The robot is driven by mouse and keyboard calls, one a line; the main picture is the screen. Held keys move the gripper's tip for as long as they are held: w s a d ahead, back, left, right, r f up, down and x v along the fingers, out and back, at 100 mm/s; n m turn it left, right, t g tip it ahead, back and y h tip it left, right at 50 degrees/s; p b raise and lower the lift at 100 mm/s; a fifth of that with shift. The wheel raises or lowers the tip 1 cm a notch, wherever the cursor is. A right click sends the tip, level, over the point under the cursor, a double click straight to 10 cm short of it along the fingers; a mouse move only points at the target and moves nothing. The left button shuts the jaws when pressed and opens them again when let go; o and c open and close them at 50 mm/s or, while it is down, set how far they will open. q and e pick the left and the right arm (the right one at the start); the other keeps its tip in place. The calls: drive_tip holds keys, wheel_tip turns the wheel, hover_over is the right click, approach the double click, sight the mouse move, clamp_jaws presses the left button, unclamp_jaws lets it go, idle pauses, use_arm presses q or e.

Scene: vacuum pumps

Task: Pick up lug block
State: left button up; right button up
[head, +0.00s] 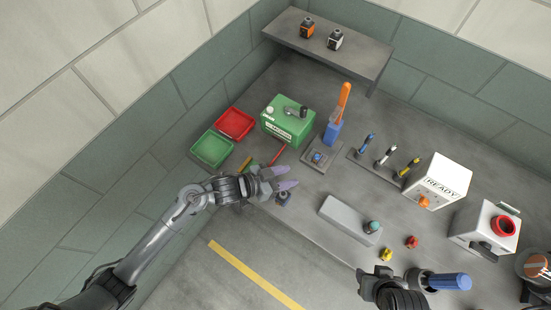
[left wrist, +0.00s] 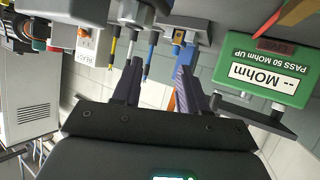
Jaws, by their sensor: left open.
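My left gripper (head: 285,180) reaches in from the left above the bench, fingers apart. Both of its fingers also show in the left wrist view (left wrist: 157,82), with nothing held between them. A grey metal block at the top of the left wrist view (left wrist: 132,12) may be the same one; I cannot be sure. My right gripper (head: 378,276) is at the bottom right, its fingers unclear.
A green case (head: 288,120), red tray (head: 235,124) and green tray (head: 211,149) stand behind the left gripper. A plate with a blue-topped part (head: 318,157), a long grey block (head: 345,219) and a white READY box (head: 437,180) stand rightward. A blue-handled tool (head: 450,282) is near my right gripper.

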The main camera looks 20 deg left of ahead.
sight(317, 155)
use_arm(q)
drive_tip(key=shift+m+t, duration=0.3)
drive_tip(key=shift+m, duration=0.1)
drive_tip(key=w+d, duration=0.1)
drive_tip(key=w, duration=0.1)
drive_tip(key=w+d+b, duration=0.1)
drive_tip(key=w, duration=0.1)
drive_tip(key=w+d+b, duration=0.1)
drive_tip(key=w, duration=0.1)
drive_tip(key=shift+w+d+f, duration=0.1)
drive_tip(key=shift+w+f, duration=0.2)
drive_tip(key=shift+f, duration=0.1)
drive_tip(key=shift+x, duration=0.95)
drive_tip(key=shift+w+a+x, duration=0.1)
drive_tip(key=shift+w+x, duration=0.05)
drive_tip(key=shift+x, duration=0.95)
drive_tip(key=shift+w+a+x, duration=0.15)
drive_tip(key=shift+x, duration=0.9)
use_arm(e)
drive_tip(key=f, duration=0.1)
drive_tip(key=d+f, duration=0.1)
drive_tip(key=f, duration=0.1)
drive_tip(key=shift+f, duration=0.3)
use_arm(q)
drive_tip(key=shift+c, duration=0.2)
clamp_jaws()
use_arm(e)
drive_tip(key=shift+d, duration=0.15)
